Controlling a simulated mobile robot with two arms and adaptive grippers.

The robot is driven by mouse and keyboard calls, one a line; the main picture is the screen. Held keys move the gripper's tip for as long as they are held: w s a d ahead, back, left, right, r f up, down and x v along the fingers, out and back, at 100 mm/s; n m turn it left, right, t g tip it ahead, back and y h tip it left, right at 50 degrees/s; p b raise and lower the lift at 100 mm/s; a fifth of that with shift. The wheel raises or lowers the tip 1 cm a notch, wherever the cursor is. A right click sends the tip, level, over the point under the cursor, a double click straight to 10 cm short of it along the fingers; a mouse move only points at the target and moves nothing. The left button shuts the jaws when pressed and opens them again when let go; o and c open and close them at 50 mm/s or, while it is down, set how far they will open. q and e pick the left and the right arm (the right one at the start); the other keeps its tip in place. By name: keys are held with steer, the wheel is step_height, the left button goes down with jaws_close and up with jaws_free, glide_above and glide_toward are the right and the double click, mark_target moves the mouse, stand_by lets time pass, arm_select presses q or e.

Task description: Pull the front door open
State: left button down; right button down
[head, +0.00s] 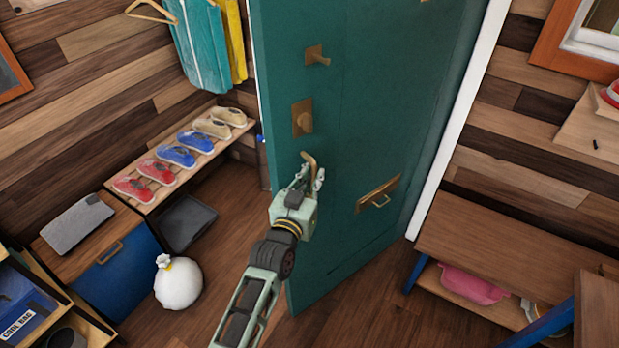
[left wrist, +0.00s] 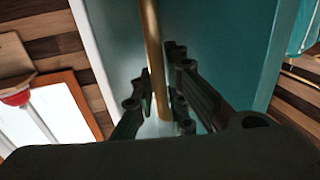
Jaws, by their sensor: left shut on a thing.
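The front door (head: 350,110) is a tall teal panel standing ajar, its left edge swung out into the room and its right side by the white frame (head: 460,120). It carries a brass pull handle (head: 309,158) low near its left edge. My left gripper (head: 310,177) is shut on that handle. In the left wrist view, the brass bar (left wrist: 152,45) runs between the fingers of my left gripper (left wrist: 160,105), with the teal door (left wrist: 220,45) behind. The fingers hide part of the handle. My right gripper is not in view.
A shoe rack (head: 200,150) and a white tied bag (head: 178,282) stand left of the door. A dark tray (head: 187,222) lies near the rack. A wooden bench (head: 510,250) stands to the right. The floor just right of the door's lower edge is clear.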

arm_select(q)
steer(key=shift+d+r, duration=0.2)
steer(key=shift+r, duration=0.4)
steer(key=c, duration=2)
jaws_free()
steer(key=shift+c, duration=0.2)
steer(key=shift+o, duration=1.4)
steer(key=shift+d, duration=0.1)
steer(key=shift+f, duration=0.1)
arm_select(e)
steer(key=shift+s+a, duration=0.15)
arm_select(q)
steer(key=shift+s+a+f, duration=0.15)
steer(key=shift+s+a, duration=0.15)
steer(key=shift+s, duration=0.25)
steer(key=v, duration=1.1)
steer(key=shift+f, duration=0.25)
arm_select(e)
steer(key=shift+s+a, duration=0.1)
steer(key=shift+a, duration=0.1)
arm_select(q)
steer(key=shift+d, duration=0.15)
